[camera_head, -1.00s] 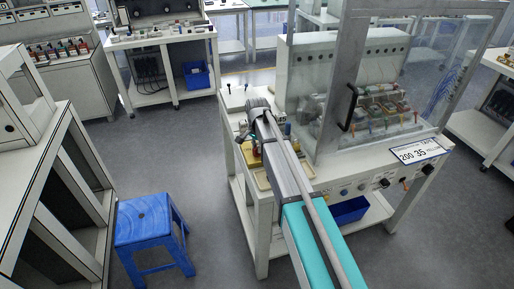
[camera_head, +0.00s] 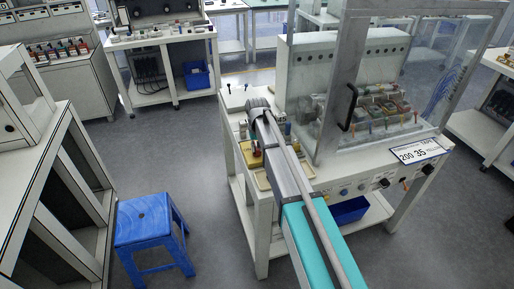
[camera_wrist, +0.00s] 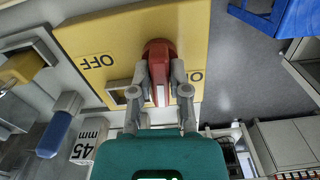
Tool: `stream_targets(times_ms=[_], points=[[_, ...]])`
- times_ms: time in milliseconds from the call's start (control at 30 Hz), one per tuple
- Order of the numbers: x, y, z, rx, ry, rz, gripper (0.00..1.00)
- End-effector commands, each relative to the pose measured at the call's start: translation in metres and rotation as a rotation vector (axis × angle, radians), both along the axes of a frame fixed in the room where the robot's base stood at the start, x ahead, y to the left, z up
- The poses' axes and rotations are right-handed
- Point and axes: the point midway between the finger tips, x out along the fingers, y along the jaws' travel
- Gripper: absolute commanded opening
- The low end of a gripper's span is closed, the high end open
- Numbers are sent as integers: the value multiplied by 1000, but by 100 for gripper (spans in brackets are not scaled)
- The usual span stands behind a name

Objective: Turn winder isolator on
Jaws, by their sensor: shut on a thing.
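The winder isolator is a yellow plate (camera_wrist: 115,38) with a red handle (camera_wrist: 158,55) on it, seen close in the wrist view. OFF is printed on the plate to the left of the handle, upside down. A partly covered label with an O shows to its right. The handle runs up and down in the picture, between the two labels. My gripper (camera_wrist: 163,90) is shut on the red handle, one finger on each side. In the head view the yellow plate (camera_head: 251,157) is small at the bench's left end, partly hidden by my arm.
A blue knob (camera_wrist: 60,128) and a block marked 45 mm (camera_wrist: 88,140) are close to the gripper. A clear guarded cabinet (camera_head: 335,90) stands on the bench to the right. A blue stool (camera_head: 148,222) is on the floor to the left.

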Motion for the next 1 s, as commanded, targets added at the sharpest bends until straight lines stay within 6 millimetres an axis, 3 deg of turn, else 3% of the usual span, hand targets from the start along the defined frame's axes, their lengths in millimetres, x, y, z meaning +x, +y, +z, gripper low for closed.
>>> stream_targets(times_ms=[300, 767, 800, 933, 1000], points=[[0, 0, 0, 0, 0, 122, 0], [0, 0, 0, 0, 0, 136, 0], [0, 0, 0, 0, 0, 136, 30], [0, 0, 0, 0, 0, 136, 54], [0, 0, 0, 0, 0, 135, 57]])
